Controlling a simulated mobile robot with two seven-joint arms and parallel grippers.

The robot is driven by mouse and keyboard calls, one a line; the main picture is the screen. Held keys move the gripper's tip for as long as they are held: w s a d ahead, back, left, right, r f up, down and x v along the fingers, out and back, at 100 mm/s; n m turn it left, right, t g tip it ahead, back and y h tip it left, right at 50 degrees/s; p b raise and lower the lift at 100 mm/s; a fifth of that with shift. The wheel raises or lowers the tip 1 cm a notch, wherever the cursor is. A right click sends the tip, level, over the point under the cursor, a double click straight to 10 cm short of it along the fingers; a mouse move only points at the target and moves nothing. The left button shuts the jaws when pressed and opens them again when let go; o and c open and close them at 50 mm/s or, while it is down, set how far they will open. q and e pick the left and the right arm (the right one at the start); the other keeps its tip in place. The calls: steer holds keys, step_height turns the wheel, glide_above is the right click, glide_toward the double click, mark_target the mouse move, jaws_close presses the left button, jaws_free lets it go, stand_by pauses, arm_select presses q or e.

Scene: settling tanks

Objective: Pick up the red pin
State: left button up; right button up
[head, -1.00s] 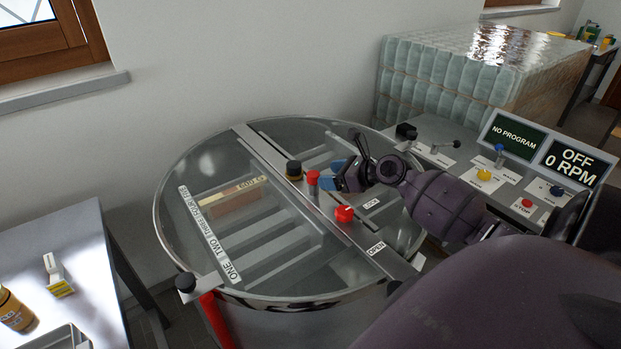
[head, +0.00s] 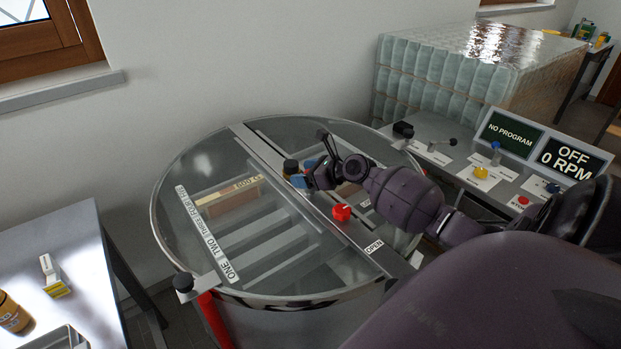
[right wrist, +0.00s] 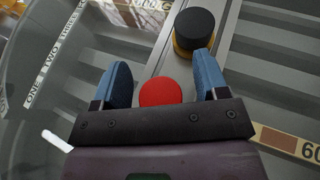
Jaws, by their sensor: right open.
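The red pin shows in the right wrist view as a round red top (right wrist: 160,91) on the metal crossbar of the round tank lid. It sits between the two blue fingers of my right gripper (right wrist: 161,75), close to the palm, with a gap on each side. The right gripper is open. My left gripper is not in view.
A black and yellow knob (right wrist: 195,30) stands on the crossbar just beyond the fingertips. A control panel (head: 470,165) is at right, a side table (head: 60,245) at left.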

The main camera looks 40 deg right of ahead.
steer(key=c, duration=1)
